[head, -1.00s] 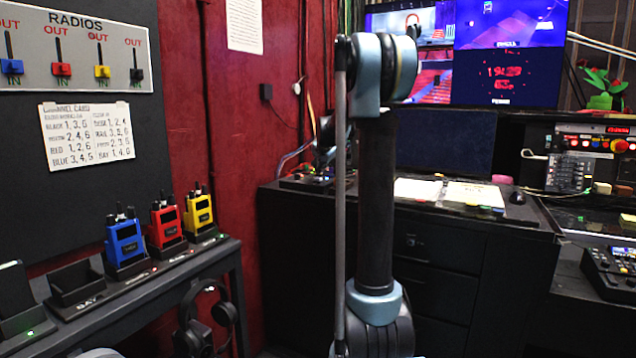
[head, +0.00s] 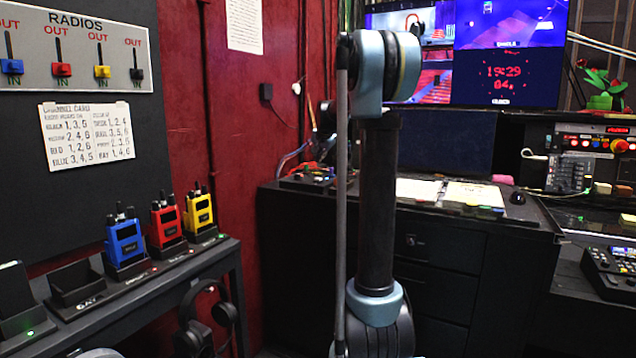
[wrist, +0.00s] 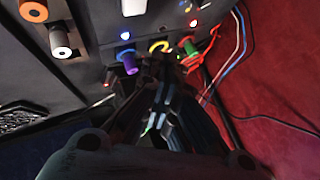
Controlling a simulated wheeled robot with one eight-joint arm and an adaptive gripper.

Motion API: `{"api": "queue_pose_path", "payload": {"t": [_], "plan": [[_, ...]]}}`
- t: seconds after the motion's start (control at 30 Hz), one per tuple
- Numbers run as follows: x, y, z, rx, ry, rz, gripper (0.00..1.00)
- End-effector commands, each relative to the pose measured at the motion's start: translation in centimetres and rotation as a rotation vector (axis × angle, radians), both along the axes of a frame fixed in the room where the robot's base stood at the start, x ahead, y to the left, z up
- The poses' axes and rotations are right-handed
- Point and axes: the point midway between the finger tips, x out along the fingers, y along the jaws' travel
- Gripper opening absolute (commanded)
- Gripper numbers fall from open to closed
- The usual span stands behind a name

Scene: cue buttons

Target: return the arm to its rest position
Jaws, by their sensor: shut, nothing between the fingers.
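My gripper (wrist: 160,85) shows in the wrist view as dark fingers close together with nothing held. Its tips lie in front of a dark panel (wrist: 75,88) with coloured fittings. Around the tips are a purple fitting (wrist: 130,62), a yellow one (wrist: 158,46) and a green one (wrist: 189,47); whether the fingers touch any cannot be told. In the head view my raised arm (head: 377,200) stands in the middle. The gripper end is mostly hidden behind it, above the left end of the black desk (head: 440,235).
Blue (head: 124,242), red (head: 166,226) and yellow (head: 199,211) radios stand on a shelf at left. Red and blue cables (wrist: 222,60) hang by the panel. A monitor (head: 508,52) is behind the arm. A red wall (head: 235,140) is close by.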

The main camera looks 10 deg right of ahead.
Motion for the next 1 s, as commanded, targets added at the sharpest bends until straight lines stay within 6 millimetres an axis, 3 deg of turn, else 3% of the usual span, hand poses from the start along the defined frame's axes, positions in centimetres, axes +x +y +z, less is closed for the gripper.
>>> {"api": "queue_pose_path", "payload": {"t": [0.33,0.47,0.57,1.0], "plan": [[0.0,0.0,0.0,0.0,0.0,0.0,0.0],[-1.3,0.0,-0.2,-0.01,0.012,0.011,0.0],[-3.8,0.1,-0.7,-0.033,0.036,0.035,0.0],[-20.9,0.6,-6.0,-0.175,0.207,0.216,0.0]]}}
